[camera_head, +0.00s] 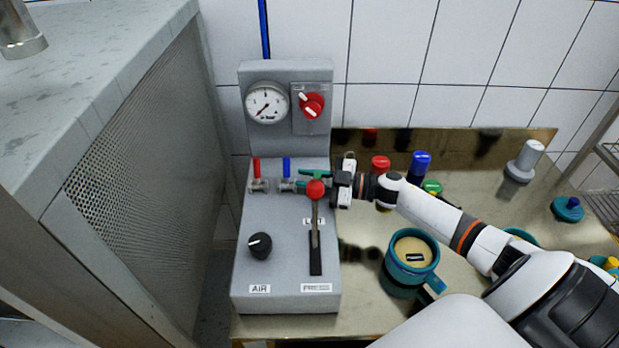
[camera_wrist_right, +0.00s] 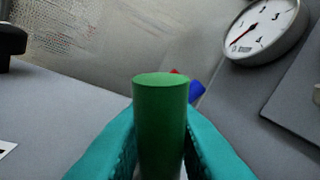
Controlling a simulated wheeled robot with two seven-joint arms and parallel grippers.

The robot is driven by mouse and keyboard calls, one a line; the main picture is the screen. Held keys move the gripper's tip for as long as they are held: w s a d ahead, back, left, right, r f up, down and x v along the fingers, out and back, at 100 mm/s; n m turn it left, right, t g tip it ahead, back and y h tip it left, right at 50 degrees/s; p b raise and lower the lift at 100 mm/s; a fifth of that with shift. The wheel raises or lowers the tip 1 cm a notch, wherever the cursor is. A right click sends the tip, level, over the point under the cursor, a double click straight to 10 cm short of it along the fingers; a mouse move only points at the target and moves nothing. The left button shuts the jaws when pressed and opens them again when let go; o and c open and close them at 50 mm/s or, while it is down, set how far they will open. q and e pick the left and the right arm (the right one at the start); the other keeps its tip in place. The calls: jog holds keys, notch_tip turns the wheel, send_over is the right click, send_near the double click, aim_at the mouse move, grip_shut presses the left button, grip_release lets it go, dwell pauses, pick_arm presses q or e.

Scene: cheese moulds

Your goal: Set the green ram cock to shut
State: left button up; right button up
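The grey ram panel (camera_head: 287,240) stands left of centre in the head view, with a row of small cocks across it. The red cock (camera_head: 257,168) and the blue cock (camera_head: 287,167) have upright handles. The handle of the green ram cock (camera_wrist_right: 160,115) stands between the teal fingers of my right gripper (camera_head: 308,179). In the wrist view both fingers lie against its sides, so the gripper looks shut on it. In the head view the fingers and the red lever knob largely hide the green cock. My left gripper is not in view.
A red-knobbed lever (camera_head: 315,190) rises close in front of my right gripper. A black knob (camera_head: 260,245), a gauge (camera_head: 267,103) and a red rotary switch (camera_head: 311,105) are on the panel.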

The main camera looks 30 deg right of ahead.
grip_shut()
jog(key=shift+w+d+r+m+p, duration=0.2)
jog(key=shift+w+r+m+p, duration=0.15)
jog(key=shift+m+p, duration=0.6)
jog(key=shift+w+d+m+g+p, duration=0.25)
jog(key=shift+w+m+g+p, duration=0.15)
jog(key=shift+m+p, duration=0.65)
jog(key=shift+w+d+f+m+g+h+p, duration=0.1)
jog(key=shift+w+d+m+g+h+p, duration=0.1)
jog(key=shift+m+p, duration=0.25)
jog(key=shift+w+d+m+g+h+p, duration=0.1)
jog(key=shift+w+m+p, duration=0.1)
jog(key=shift+m, duration=0.45)
jog(key=shift+w+d+f+m+g+p, duration=0.15)
jog(key=shift+w+m+g, duration=0.1)
jog(key=shift+m, duration=0.45)
jog(key=shift+w+d+f+m+g+p, duration=0.1)
jog(key=shift+w+f+m+g+p, duration=0.1)
jog(key=shift+m, duration=0.5)
jog(key=shift+o, duration=2.3)
grip_release()
